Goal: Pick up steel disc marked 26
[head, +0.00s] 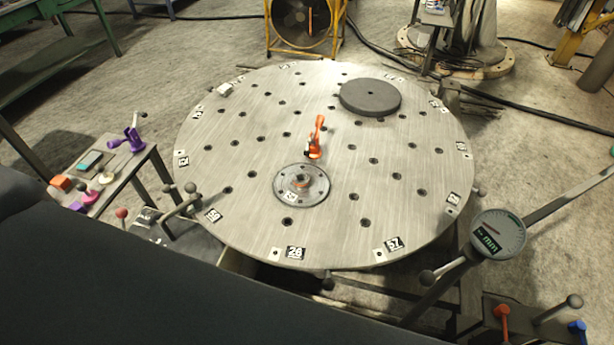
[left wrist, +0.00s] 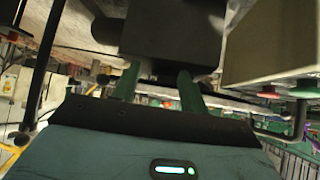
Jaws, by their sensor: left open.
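In the head view a round grey steel disc (head: 314,190) lies flat on the large round steel table (head: 240,150), nearer the front. It has a raised hub, small holes around it and a small label that is too small to read surely. My left gripper (left wrist: 157,85) shows in the left wrist view, with two green fingers apart and nothing seen held between them. The disc cannot be made out in that view. Neither gripper shows in the head view, so I cannot tell how far the left one is from the disc.
An orange clamp (head: 315,138) stands just behind the disc. A dark round plate (head: 370,97) lies farther back. A dial gauge (head: 497,236) stands at the right edge. A side bench (head: 110,185) with small items is at left. In the left wrist view a dark block (left wrist: 172,32) is beyond the fingers.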

